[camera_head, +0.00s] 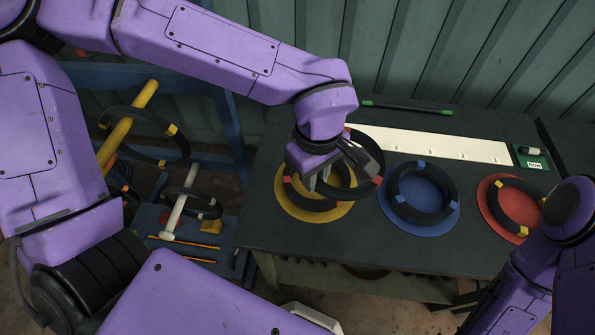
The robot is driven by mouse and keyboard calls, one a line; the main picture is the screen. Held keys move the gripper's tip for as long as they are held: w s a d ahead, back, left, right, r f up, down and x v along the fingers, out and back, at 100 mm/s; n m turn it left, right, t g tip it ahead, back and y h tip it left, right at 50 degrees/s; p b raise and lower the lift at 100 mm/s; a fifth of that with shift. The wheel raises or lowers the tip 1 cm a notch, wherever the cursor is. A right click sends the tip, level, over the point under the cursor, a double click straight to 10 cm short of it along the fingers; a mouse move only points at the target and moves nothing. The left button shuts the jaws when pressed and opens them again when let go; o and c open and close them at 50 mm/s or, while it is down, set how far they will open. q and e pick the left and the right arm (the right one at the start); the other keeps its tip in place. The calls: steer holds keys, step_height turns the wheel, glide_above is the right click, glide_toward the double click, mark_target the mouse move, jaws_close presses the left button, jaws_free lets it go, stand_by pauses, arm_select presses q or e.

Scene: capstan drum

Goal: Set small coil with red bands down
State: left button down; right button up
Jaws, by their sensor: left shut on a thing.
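My left gripper (322,180) is shut on a small black coil with red bands (368,190). It holds the coil over the yellow disc (290,206) on the dark table, overlapping its right side in the view.
A black coil with blue bands (451,193) lies on a blue disc (415,188). A coil with yellow bands (530,188) lies on a red disc (489,213). A blue rack with coils stands left.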

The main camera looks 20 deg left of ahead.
arm_select(q)
steer(key=a+f, duration=0.3)
steer(key=a, duration=0.1)
steer(key=p, duration=0.1)
glide_above(294, 191)
steer(key=f, duration=0.6)
steer(key=shift+s+a+f, duration=0.15)
steer(key=shift+s+f, duration=0.05)
steer(key=shift+s, duration=0.05)
steer(key=shift+w+f, duration=0.25)
steer(key=shift+w, duration=0.1)
steer(key=shift+f, duration=0.1)
arm_select(e)
steer(key=shift+w+r, duration=0.15)
steer(key=shift+r, duration=0.7)
arm_select(q)
steer(key=shift+s+f, duration=0.15)
steer(key=shift+s, duration=0.05)
steer(key=shift+w+f, duration=0.1)
steer(key=shift+f, duration=0.15)
steer(key=c, duration=1.1)
jaws_free()
steer(key=shift+o, duration=0.2)
